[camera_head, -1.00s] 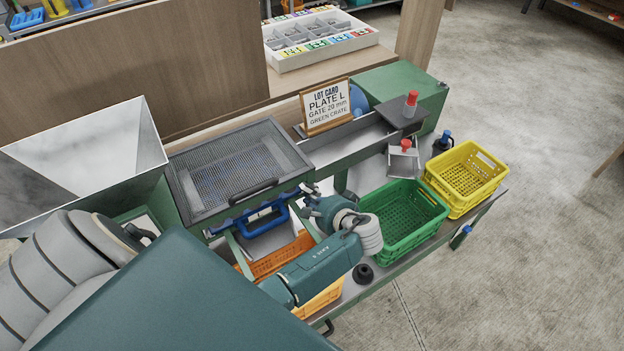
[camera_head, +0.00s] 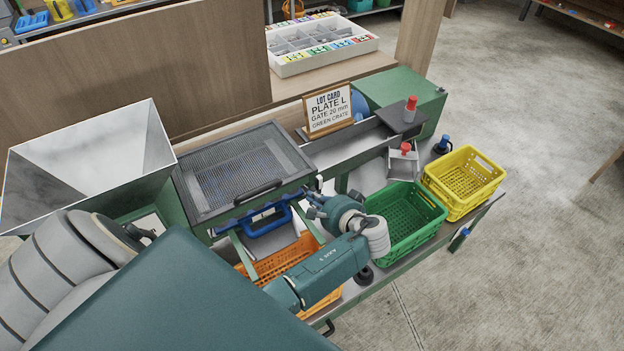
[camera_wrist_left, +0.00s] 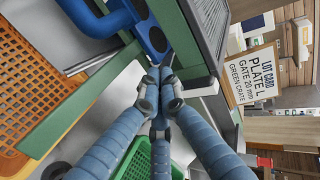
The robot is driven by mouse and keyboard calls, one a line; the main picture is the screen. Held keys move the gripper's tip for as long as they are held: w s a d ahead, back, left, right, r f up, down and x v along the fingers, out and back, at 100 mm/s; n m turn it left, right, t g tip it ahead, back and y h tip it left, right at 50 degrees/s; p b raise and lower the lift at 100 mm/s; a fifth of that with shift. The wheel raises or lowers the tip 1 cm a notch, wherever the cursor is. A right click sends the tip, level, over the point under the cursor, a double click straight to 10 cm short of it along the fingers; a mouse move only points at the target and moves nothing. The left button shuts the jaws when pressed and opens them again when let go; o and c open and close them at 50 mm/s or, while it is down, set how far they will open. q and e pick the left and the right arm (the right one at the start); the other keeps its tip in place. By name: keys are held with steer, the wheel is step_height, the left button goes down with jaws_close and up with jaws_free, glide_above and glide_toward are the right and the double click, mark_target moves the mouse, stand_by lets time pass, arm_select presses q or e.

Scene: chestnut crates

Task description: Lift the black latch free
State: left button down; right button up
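My left gripper (camera_head: 312,199) is at the right front corner of the mesh-topped box (camera_head: 291,144), beside the right end of a blue bar. A small dark piece (camera_wrist_left: 166,58) shows just beyond the fingertips. It may be the black latch, but the fingers partly hide it, and I cannot tell whether they hold it. A blue handle (camera_head: 266,232) hangs from the bar and also shows in the left wrist view (camera_wrist_left: 112,22). My right gripper is not in view.
An orange crate (camera_head: 262,270) sits below the box. A green crate (camera_head: 420,232) and a yellow crate (camera_head: 459,205) stand to the right. A lot card (camera_head: 328,110) stands behind. A black handle (camera_head: 257,191) is on the mesh lid's front edge.

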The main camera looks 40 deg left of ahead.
arm_select(q)
steer(key=s+d+p, duration=0.1)
steer(key=s+d, duration=0.2)
steer(key=d, duration=0.3)
steer(key=shift+s+d, duration=0.2)
stand_by(0.5)
